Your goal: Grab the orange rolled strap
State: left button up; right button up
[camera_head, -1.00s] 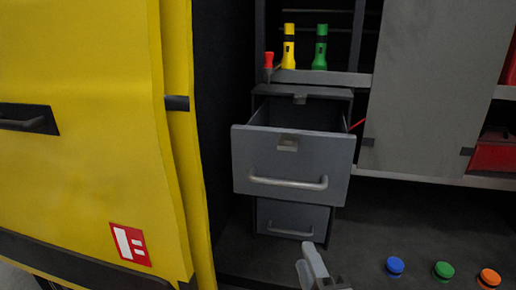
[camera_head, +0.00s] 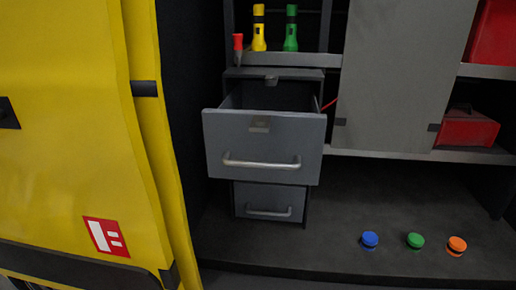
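The orange rolled strap (camera_head: 457,245) is a small, low round piece on the dark floor of the bay at the lower right. A green one (camera_head: 415,240) and a blue one (camera_head: 370,239) of like shape sit in a row to its left, apart from each other. Nothing covers the orange one. Neither of my grippers shows in the head view.
A grey drawer (camera_head: 262,145) stands open above a shut lower drawer (camera_head: 268,202). Yellow (camera_head: 259,30) and green (camera_head: 291,30) flashlights stand on a shelf above. A yellow door (camera_head: 75,130) fills the left. Dark floor around the straps is clear.

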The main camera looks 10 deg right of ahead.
aim_at(456, 247)
jog(key=z, duration=3.2)
jog(key=i, duration=1.6)
jog(key=u, duration=1.55)
